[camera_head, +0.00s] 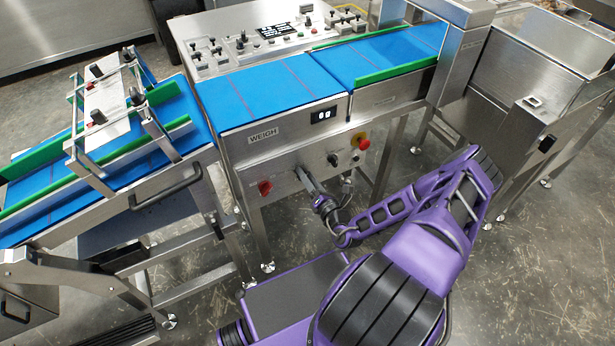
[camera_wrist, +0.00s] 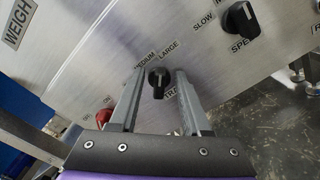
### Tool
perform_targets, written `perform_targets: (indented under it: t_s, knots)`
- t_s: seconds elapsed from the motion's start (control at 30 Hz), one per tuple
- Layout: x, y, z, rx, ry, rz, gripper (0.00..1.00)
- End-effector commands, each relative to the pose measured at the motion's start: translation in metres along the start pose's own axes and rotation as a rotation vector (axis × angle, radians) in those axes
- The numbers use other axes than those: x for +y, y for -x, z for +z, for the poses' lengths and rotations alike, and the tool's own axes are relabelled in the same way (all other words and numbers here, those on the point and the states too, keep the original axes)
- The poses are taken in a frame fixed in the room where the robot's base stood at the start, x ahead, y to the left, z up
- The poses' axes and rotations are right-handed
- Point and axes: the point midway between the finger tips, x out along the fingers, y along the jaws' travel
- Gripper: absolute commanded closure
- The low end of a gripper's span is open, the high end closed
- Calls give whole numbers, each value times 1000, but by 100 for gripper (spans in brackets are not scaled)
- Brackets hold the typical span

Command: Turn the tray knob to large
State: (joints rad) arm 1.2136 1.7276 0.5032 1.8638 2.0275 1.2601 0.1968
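The tray knob (camera_wrist: 158,81) is a black pointer knob on the steel panel, with a small pale mark near its lower end in the wrist view. The printed words MEDIUM and LARGE (camera_wrist: 168,50) stand above it. The TRAY label below it is partly covered by my right finger. My gripper (camera_wrist: 160,74) is open, with one grey finger on each side of the knob and narrow gaps visible. I cannot tell whether the fingertips touch the panel. In the head view my gripper (camera_head: 303,176) reaches the front panel below the WEIGH label and hides the tray knob.
The speed knob (camera_wrist: 240,18) sits to the right of the tray knob. A red switch (camera_head: 265,188) is on the panel's left, and a red emergency button (camera_head: 363,143) is on its right. Blue conveyor belts (camera_head: 270,88) run above the panel.

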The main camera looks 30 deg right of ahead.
Motion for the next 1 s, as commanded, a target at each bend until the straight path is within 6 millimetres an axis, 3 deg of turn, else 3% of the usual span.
perform_targets:
  t_s: [0.23,0.37,0.8,1.0]
  knots:
    - [0,3,0,0,1,0,52]
    - [0,18,1,1,1,-2,52]
    - [0,122,1,0,-1,-4,52]
    - [0,158,1,-1,0,-2,52]
